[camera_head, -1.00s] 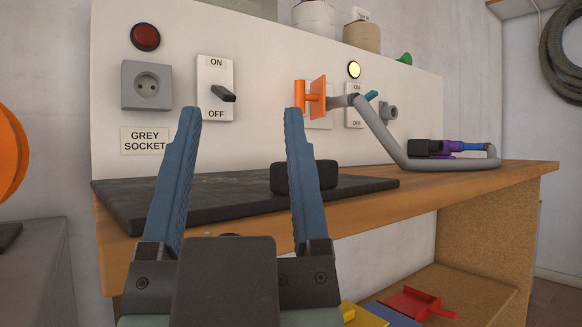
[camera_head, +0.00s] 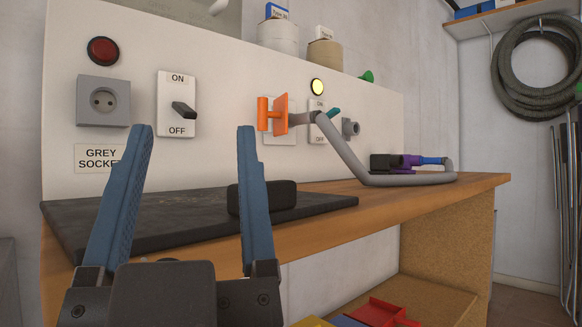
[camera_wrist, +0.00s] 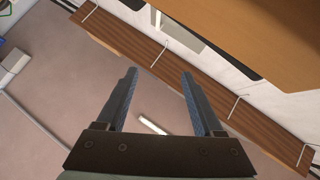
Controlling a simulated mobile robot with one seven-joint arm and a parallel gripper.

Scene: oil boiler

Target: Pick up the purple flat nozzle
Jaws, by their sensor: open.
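A small purple piece (camera_head: 411,160) lies at the far right end of the wooden bench, with a black block-like part to its left and a blue part to its right. A grey hose runs around it. At this distance I cannot tell whether the purple piece is a flat nozzle, or whether it joins its neighbours. My gripper (camera_head: 193,128) is open and empty, its two blue fingers apart in front of the bench's left part, well away from the purple piece. The wrist view also shows my gripper (camera_wrist: 158,73) with nothing between the fingers; no purple shows there.
The wooden bench (camera_head: 430,188) carries a black mat (camera_head: 150,222) and a dark block (camera_head: 275,196). Behind stands a white panel with a grey socket (camera_head: 103,101), a switch (camera_head: 177,104) and an orange handle (camera_head: 272,114). Red and blue trays (camera_head: 385,312) lie below the bench.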

